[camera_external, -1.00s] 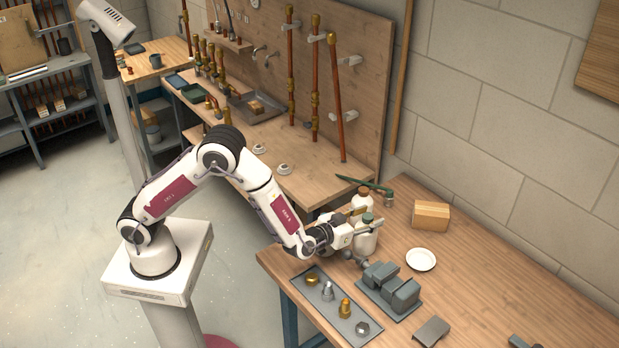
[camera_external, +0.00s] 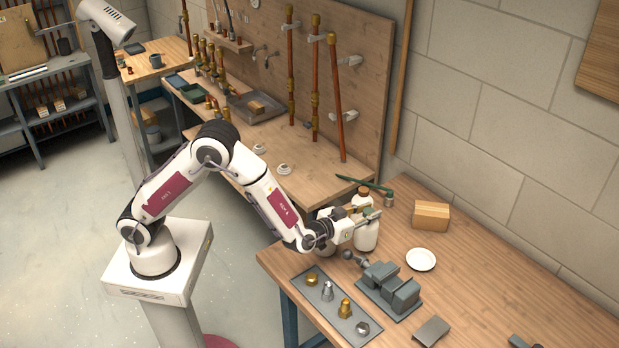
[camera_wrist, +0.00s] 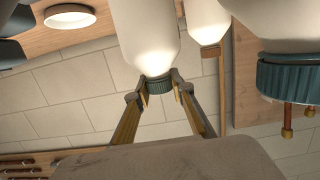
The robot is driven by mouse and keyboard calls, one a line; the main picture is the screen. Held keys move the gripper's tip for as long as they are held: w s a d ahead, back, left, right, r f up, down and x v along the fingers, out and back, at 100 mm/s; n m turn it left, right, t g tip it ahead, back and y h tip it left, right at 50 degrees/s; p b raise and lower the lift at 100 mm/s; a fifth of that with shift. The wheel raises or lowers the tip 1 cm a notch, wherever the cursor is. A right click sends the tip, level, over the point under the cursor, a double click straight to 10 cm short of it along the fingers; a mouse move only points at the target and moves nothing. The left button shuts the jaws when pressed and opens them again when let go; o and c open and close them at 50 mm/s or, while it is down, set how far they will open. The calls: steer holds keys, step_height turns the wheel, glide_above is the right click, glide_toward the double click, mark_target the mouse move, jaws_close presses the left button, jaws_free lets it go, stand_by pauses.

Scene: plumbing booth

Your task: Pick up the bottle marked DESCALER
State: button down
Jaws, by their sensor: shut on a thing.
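My gripper (camera_external: 370,217) is shut on the teal cap of a white bottle (camera_external: 366,238) at the left end of the wooden bench. In the wrist view, seen upside down, my gripper's fingers (camera_wrist: 158,86) flank that teal cap, with the white bottle (camera_wrist: 150,35) beyond it. A white bottle with a brown cap (camera_external: 362,193) stands just behind; it also shows in the wrist view (camera_wrist: 208,22). Another white bottle (camera_external: 325,249) is mostly hidden behind my wrist; a large teal cap (camera_wrist: 285,78) shows close at right in the wrist view. No label is readable, so I cannot tell which is DESCALER.
A grey tray (camera_external: 318,301) with several fittings and a grey vise-like block (camera_external: 390,287) lie in front. A white dish (camera_external: 421,260) and a cardboard box (camera_external: 431,215) are to the right. A green-handled tool (camera_external: 365,184) lies behind. The bench's right side is mostly clear.

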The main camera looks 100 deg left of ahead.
steer(key=shift+r, duration=4)
